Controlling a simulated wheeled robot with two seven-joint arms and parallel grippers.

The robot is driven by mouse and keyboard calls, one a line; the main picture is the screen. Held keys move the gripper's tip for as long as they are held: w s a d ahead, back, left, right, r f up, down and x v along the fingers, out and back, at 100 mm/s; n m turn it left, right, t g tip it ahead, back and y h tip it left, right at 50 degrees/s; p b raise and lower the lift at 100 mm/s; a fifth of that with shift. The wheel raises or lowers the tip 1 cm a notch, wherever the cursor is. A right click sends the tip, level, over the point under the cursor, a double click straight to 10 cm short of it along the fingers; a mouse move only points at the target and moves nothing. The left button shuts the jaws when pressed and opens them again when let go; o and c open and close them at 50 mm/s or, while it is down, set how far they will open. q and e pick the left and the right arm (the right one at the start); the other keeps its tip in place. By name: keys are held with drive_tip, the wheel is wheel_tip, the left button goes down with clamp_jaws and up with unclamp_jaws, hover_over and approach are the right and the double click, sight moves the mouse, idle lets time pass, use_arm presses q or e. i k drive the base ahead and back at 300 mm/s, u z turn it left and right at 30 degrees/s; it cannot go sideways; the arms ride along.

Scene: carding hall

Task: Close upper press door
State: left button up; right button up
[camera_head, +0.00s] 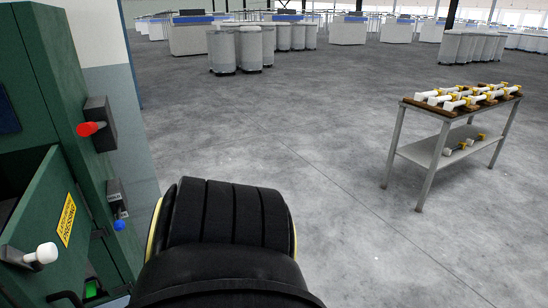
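The green press (62,70) stands at the left edge, partly cut off by the picture. A green door panel (48,205) on it stands ajar, with a dark opening behind its upper edge. The panel carries a yellow label (67,219) and a white knob (42,255). I cannot tell whether this is the upper press door. A black arm part of mine fills the bottom middle, to the right of the press. Neither gripper shows.
A red-knobbed lever (91,129) and a blue-knobbed lever (119,224) stick out from the press side. A metal table (437,149) with white and yellow parts stands at the right. Grey floor between is clear. Grey bins (223,52) stand far back.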

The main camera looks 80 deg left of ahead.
sight(53, 208)
drive_tip(key=u, duration=4.15)
drive_tip(key=i, duration=1)
drive_tip(key=u, duration=0.85)
drive_tip(key=k, duration=1.2)
drive_tip(key=z, duration=0.7)
